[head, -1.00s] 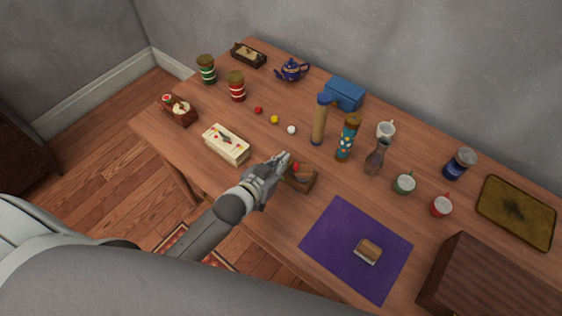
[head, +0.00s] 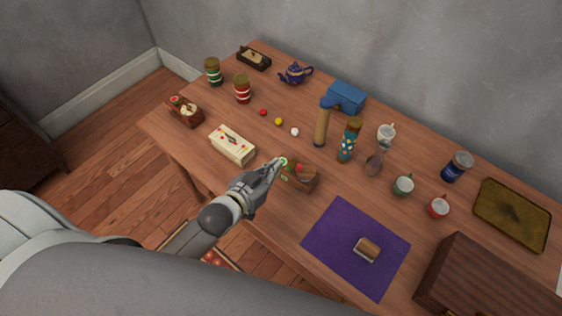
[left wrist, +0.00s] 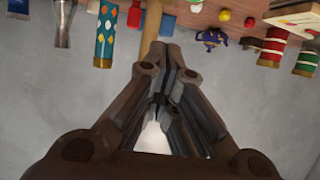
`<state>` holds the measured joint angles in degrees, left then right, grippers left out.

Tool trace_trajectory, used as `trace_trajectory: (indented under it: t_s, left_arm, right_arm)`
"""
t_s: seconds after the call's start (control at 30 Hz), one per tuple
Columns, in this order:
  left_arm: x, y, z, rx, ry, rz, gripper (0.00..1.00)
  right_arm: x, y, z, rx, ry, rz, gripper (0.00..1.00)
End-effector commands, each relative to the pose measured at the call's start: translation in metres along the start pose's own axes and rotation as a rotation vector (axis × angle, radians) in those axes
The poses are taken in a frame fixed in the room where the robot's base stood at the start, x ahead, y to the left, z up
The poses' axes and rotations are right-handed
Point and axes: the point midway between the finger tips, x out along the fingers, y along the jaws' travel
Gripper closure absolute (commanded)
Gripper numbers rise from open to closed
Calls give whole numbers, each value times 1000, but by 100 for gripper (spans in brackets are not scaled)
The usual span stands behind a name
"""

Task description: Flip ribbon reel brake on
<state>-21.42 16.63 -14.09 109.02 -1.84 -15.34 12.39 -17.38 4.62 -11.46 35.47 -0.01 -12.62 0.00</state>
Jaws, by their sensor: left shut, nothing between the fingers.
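A small brown wooden device (head: 303,178) stands near the front edge of the table, with a red part on top and a bright green spot at its left end. It appears to be the ribbon reel; the brake's position is too small to tell. My left gripper (head: 279,164) is shut and empty, its fingertips at the left end of the device, by the green spot. I cannot tell whether they touch it. In the left wrist view, the shut fingers (left wrist: 168,52) point up the picture, and the device cannot be made out. My right gripper is not in view.
A cream box (head: 232,145) lies left of my gripper. A purple mat (head: 335,225) with a small wooden block (head: 367,249) is to the right. Behind stand a hammer-like tool (head: 322,125), a patterned cylinder (head: 349,140) and a glass vase (head: 375,162). Small balls (head: 279,121) lie farther back.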

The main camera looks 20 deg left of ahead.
Motion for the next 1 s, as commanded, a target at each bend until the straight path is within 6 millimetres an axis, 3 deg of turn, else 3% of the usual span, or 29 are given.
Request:
trace_trajectory:
  t_s: [0.2, 0.4, 1.0]
  left_arm:
    - [-30, 0, 10, -1, -2, 0, 100]
    - [-44, 0, 12, 0, 0, 0, 100]
    - [-46, 0, 11, -1, 0, 0, 100]
  right_arm:
    - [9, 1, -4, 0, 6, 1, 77]
    - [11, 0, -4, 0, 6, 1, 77]
    - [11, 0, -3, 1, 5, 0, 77]
